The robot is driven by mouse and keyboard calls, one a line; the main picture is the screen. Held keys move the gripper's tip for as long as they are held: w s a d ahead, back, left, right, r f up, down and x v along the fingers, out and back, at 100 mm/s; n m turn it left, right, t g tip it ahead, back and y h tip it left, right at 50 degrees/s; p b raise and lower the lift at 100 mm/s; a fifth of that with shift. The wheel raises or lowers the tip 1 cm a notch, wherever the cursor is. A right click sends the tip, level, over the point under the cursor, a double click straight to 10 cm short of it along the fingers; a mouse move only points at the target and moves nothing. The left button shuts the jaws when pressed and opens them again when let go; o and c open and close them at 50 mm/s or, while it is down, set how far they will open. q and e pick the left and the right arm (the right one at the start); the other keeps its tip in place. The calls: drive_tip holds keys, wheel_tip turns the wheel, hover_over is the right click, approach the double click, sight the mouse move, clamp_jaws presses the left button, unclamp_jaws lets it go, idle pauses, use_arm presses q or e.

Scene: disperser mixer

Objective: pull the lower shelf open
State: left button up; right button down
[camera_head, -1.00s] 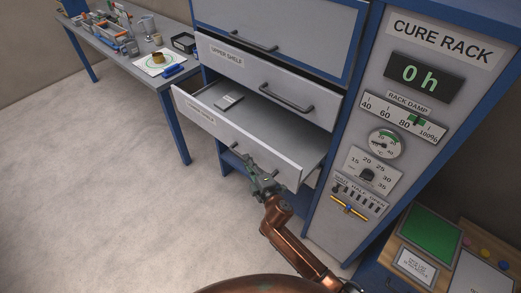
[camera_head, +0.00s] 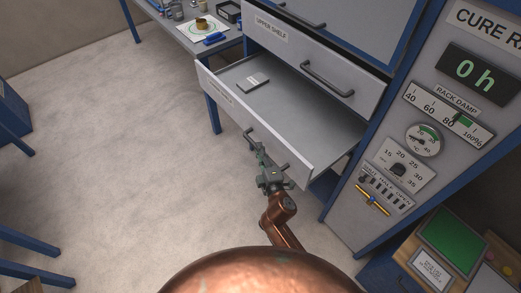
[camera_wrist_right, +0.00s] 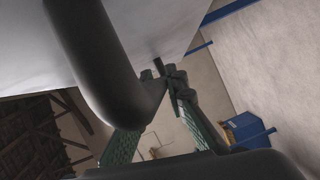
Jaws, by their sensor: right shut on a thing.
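The lower shelf (camera_head: 224,101) is a grey drawer of the cure rack, standing well out from the cabinet below the upper shelf. A small flat grey item (camera_head: 253,84) lies inside it. Its dark bar handle (camera_head: 250,136) is on the front panel. My right gripper (camera_head: 264,160) is shut on this handle, at the outer face of the drawer. In the right wrist view the handle (camera_wrist_right: 92,60) curves down in front of the green-padded fingers (camera_wrist_right: 160,120). The exact contact is partly hidden there. My left gripper is in neither view now.
The upper shelf (camera_head: 312,65) is directly above and looks shut. The rack's control panel (camera_head: 425,140) is to the right. A work table (camera_head: 183,32) with small items stands behind left. The floor (camera_head: 110,150) left of the drawer is clear.

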drive_tip(key=c, duration=1.9)
unclamp_jaws()
drive_tip(key=shift+c, duration=0.2)
drive_tip(key=shift+s, duration=0.1)
drive_tip(key=f+v, duration=0.1)
drive_tip(key=v, duration=1)
drive_tip(key=shift+s+d+r, duration=0.15)
drive_tip(key=shift+s+r, duration=0.25)
drive_tip(key=shift+r, duration=0.1)
